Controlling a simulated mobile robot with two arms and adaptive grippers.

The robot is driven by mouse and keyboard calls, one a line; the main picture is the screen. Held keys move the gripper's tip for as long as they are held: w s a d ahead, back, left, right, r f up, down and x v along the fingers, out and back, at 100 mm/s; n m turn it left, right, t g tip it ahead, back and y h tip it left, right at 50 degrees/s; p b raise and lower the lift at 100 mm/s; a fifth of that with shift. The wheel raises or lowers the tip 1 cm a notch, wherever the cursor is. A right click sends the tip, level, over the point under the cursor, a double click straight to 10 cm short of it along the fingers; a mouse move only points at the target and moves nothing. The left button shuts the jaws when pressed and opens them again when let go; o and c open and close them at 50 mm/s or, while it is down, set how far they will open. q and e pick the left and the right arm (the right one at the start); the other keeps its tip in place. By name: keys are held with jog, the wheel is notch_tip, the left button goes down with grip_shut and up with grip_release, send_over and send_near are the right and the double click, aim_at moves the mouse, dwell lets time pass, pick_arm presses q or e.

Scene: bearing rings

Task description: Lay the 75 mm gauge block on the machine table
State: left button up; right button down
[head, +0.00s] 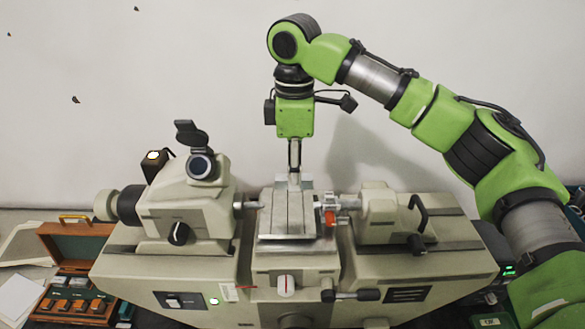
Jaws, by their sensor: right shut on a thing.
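The machine table (287,222) is a pale grey slotted plate in the middle of the measuring machine, between its two heads. My right gripper (294,172) points straight down over the far end of this table. It is shut on a small grey piece (294,179), which I take for the 75 mm gauge block; its outline blends into the pale metal behind. I cannot tell whether the piece touches the table. My left gripper is not in view.
The left head with eyepiece (201,168) and the right tailstock (392,215) flank the table. An orange-red part (330,217) sits by the right spindle. An open wooden case (76,243) with several blocks stands at left. The near part of the table is clear.

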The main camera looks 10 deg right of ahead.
jog(key=shift+s+f+b, duration=0.25)
jog(key=shift+f+b, duration=0.75)
jog(key=shift+w+f+b, duration=0.2)
jog(key=shift+f+b, duration=0.4)
jog(key=shift+w+f+b, duration=0.25)
jog(key=shift+f+b, duration=0.25)
jog(key=shift+b, duration=0.05)
jog(key=shift+f, duration=0.75)
jog(key=shift+s, duration=0.1)
jog(key=shift+f, duration=0.1)
pick_arm(q)
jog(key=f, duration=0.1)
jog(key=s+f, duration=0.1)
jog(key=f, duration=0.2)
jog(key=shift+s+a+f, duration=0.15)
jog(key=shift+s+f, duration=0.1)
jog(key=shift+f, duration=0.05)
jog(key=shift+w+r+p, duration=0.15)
jog(key=shift+p, duration=0.25)
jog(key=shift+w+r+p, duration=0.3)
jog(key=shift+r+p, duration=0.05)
